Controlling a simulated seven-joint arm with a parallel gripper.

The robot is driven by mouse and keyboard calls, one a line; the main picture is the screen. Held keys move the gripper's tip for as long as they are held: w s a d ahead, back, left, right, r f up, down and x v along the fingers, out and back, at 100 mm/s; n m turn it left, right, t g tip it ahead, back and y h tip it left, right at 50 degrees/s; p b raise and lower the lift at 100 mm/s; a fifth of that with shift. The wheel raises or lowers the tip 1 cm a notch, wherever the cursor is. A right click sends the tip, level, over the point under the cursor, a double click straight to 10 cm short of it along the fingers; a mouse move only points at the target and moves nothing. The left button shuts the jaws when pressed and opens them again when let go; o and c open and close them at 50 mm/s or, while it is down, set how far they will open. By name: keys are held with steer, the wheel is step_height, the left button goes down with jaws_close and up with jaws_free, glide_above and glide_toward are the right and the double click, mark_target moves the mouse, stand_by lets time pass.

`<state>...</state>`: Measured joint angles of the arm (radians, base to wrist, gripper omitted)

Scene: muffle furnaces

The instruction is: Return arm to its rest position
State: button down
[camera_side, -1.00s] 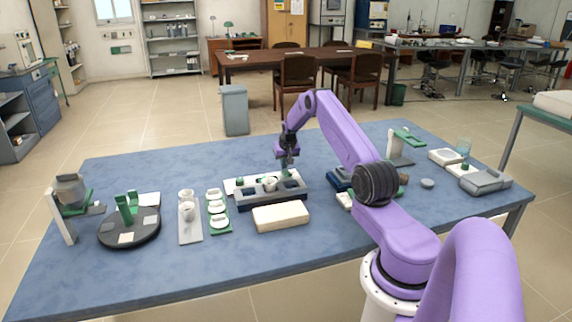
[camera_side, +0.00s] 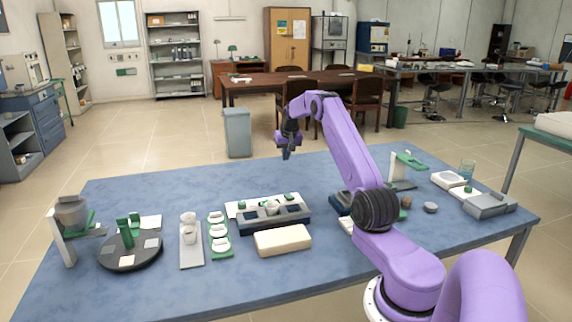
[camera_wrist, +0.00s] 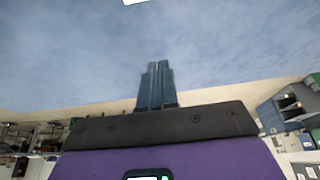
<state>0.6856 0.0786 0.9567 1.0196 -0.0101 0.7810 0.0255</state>
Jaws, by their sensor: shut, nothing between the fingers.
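My gripper (camera_side: 286,154) is raised above the blue table (camera_side: 150,186) with its fingers pointing down. It is shut and holds nothing.
A cream block (camera_side: 283,240) lies in front of the rack. A green tray with white dishes (camera_side: 219,232), a grey plate (camera_side: 190,257) and a black round stand (camera_side: 131,256) are at left. Grey instruments (camera_side: 489,205) are at right. The table's back middle is clear.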

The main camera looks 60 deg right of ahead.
steer(key=shift+r, duration=0.2)
stand_by(0.3)
steer(key=w+a+r+n+y, duration=0.1)
steer(key=w+a+r+n, duration=0.1)
steer(key=a, duration=0.8)
steer(key=w+a+r+n+y, duration=0.1)
steer(key=a+r+n, duration=0.1)
steer(key=a, duration=0.8)
steer(key=w+a+r+n, duration=0.2)
steer(key=a, duration=0.8)
steer(key=s+a+r+n+y, duration=0.15)
steer(key=s+a+n, duration=0.35)
steer(key=a, duration=0.8)
steer(key=s+a+r+n+g, duration=0.1)
steer(key=s+a+n, duration=0.1)
steer(key=s+a, duration=0.55)
steer(key=s+a+n+g, duration=0.15)
steer(key=s+a, duration=0.35)
steer(key=s, duration=0.5)
steer(key=s+d+f+n, duration=0.1)
steer(key=s+n, duration=0.6)
steer(key=s, duration=1.1)
steer(key=shift+s+f, duration=0.35)
steer(key=shift+f, duration=0.1)
